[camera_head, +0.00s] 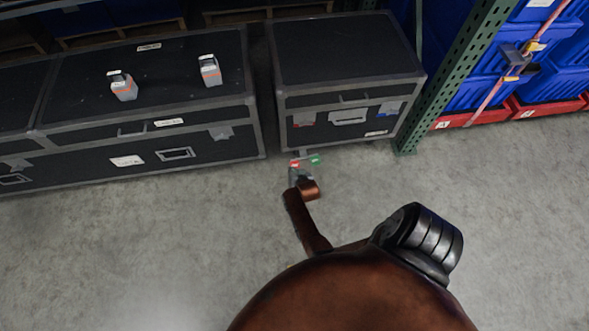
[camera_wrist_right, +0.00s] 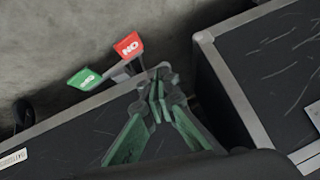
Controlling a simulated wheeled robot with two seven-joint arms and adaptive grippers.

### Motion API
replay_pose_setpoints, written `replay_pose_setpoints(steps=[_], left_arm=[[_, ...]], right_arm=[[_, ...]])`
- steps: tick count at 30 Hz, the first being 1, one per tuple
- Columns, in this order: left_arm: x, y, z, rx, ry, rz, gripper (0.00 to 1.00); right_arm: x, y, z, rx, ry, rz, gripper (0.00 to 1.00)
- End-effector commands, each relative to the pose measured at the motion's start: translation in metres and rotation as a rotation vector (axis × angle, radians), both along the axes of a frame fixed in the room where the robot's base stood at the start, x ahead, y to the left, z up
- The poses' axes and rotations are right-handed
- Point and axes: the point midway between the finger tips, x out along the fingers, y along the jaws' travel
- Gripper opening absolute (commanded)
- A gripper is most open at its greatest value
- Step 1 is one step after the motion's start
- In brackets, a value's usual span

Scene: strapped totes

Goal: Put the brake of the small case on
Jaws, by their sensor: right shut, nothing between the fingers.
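The small case (camera_head: 345,50) is a black box with grey metal edges, standing right of the large cases in the head view. Low at its front, a red pedal (camera_head: 294,162) and a green pedal (camera_head: 316,160) stick out. In the right wrist view the red pedal (camera_wrist_right: 128,45) reads "ON", and the green pedal (camera_wrist_right: 85,78) is left of it. My right gripper (camera_head: 301,176) is shut and empty, close to the red pedal. Its green fingers (camera_wrist_right: 157,82) meet just below the red pedal in the wrist picture. I cannot tell whether they touch it. My left gripper is not in view.
A long black case (camera_head: 190,80) stands left of the small case, with a narrow gap between. Two small grey-orange items (camera_head: 123,87) lie on it. A green rack post (camera_head: 450,85) and blue totes (camera_head: 470,95) are at right. The floor in front is clear.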

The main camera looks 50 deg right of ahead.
Motion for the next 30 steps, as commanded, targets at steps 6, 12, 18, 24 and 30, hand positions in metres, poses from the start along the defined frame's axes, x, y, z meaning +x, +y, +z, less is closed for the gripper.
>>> replay_pose_setpoints(steps=[6, 12, 18, 24, 30], left_arm=[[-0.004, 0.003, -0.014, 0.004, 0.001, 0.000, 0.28], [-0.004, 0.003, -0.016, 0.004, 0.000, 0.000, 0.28], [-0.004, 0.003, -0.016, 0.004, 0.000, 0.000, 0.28], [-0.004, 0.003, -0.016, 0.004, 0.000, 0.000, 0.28], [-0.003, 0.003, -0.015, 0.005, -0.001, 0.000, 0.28]], right_arm=[[-0.004, 0.005, 0.006, 0.002, 0.000, 0.000, 0.00], [-0.004, 0.006, 0.006, 0.001, 0.001, 0.000, 0.00], [-0.004, 0.005, 0.006, 0.000, 0.000, 0.000, 0.00], [-0.004, 0.005, 0.006, 0.000, 0.000, 0.000, 0.00], [-0.028, -0.010, 0.006, -0.033, 0.050, 0.030, 0.00]])
